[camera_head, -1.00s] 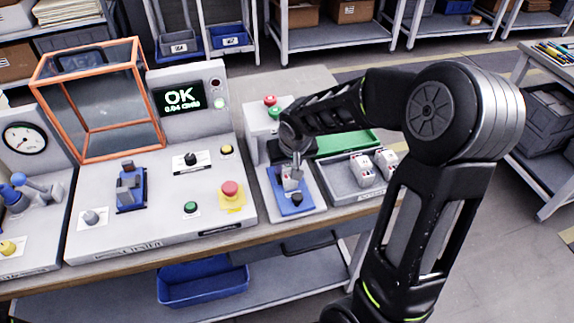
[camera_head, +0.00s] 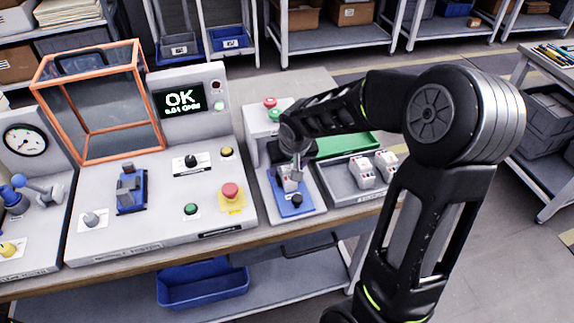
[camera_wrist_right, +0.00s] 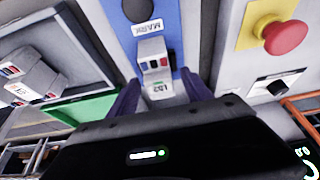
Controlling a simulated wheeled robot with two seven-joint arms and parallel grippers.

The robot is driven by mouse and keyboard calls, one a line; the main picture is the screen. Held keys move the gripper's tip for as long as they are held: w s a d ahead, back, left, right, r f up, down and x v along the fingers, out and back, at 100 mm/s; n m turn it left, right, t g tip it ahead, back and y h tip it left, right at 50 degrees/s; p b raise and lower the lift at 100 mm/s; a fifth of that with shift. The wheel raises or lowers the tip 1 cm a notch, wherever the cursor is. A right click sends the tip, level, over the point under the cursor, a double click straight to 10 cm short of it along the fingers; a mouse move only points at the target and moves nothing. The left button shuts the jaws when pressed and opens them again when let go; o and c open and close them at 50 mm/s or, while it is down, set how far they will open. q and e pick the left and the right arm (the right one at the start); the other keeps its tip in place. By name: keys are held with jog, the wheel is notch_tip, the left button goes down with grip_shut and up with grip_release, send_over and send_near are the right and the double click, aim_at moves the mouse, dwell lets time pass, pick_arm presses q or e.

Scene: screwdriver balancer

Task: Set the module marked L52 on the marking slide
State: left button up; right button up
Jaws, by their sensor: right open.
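The white module (camera_head: 289,184) sits on the blue marking slide (camera_head: 297,209). In the right wrist view the module (camera_wrist_right: 153,57) shows blue and red patches, and a label that seems to read L52 faces my gripper. The blue slide (camera_wrist_right: 163,12) bears the word MARK. My right gripper (camera_head: 296,170) is over the module in the head view. In the right wrist view its open fingers (camera_wrist_right: 160,95) lie to either side of the module's near end. The fingers hide part of the module in the head view. My left gripper is not in view.
A red stop button (camera_head: 230,190) is to the left. A tester with an OK display (camera_head: 180,98) stands further left.

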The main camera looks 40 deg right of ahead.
jog(key=v, duration=0.8)
jog(key=shift+f, duration=0.1)
jog(key=shift+f, duration=0.1)
